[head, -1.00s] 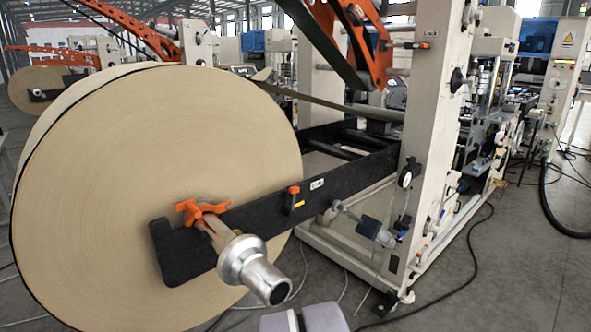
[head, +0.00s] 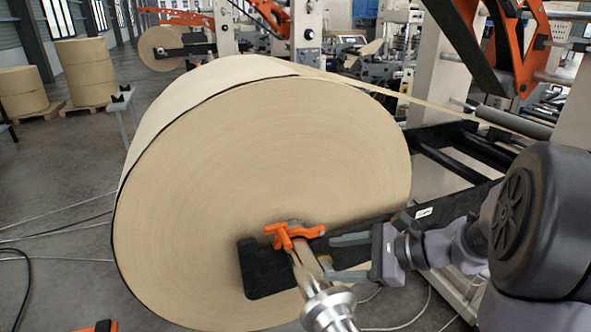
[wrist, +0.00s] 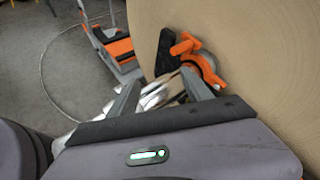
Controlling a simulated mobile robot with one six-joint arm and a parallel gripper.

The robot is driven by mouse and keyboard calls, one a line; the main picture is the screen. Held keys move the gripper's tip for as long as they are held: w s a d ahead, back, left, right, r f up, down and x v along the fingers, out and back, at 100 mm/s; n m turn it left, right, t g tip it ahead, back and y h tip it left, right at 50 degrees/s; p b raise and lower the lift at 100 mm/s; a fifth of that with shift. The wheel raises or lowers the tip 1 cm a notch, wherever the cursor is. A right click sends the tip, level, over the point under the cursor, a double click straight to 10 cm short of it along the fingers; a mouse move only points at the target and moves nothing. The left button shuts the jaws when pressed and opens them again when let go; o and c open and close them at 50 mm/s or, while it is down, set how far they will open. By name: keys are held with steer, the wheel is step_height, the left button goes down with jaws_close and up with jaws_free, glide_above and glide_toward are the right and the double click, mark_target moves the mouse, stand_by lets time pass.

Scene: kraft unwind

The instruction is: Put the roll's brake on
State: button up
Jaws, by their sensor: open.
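The kraft paper roll (head: 260,160) hangs on a steel shaft (head: 330,306) whose bare end points towards me. An orange clamp with a handle (head: 291,235) sits over the shaft on the black support arm (head: 262,275). It also shows in the wrist view, the orange clamp (wrist: 205,62) lying just beyond the fingers. My gripper (head: 331,257) is open just right of the shaft, its fingers pointing left towards it. In the wrist view the shaft (wrist: 160,92) shows between the fingers. The small orange lever on the black arm is hidden behind my gripper.
An orange and grey wheeled item (wrist: 117,48) stands on the floor beyond the shaft. Cables lie on the floor at left. Stacked brown rolls (head: 84,72) stand far left. The machine frame (head: 572,100) is at right.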

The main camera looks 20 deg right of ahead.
steer(key=s+d+f+m+t+h, duration=0.1)
steer(key=d+f+m+t+h, duration=0.3)
steer(key=d, duration=0.6)
steer(key=s+d+f+m+t+h, duration=0.1)
steer(key=d+f+m+t, duration=0.15)
steer(key=d+m, duration=0.5)
steer(key=s+d+f+m+t+h, duration=0.1)
steer(key=d+f+m+t+h, duration=0.25)
steer(key=d, duration=0.75)
steer(key=w+a+b, duration=0.1)
steer(key=w+b, duration=0.1)
steer(key=w, duration=1.5)
steer(key=shift+w+r+m+b, duration=0.25)
steer(key=shift+w+m+b, duration=0.05)
steer(key=shift+w+b, duration=0.1)
steer(key=shift+y, duration=0.25)
steer(key=shift+c, duration=0.2)
jaws_close()
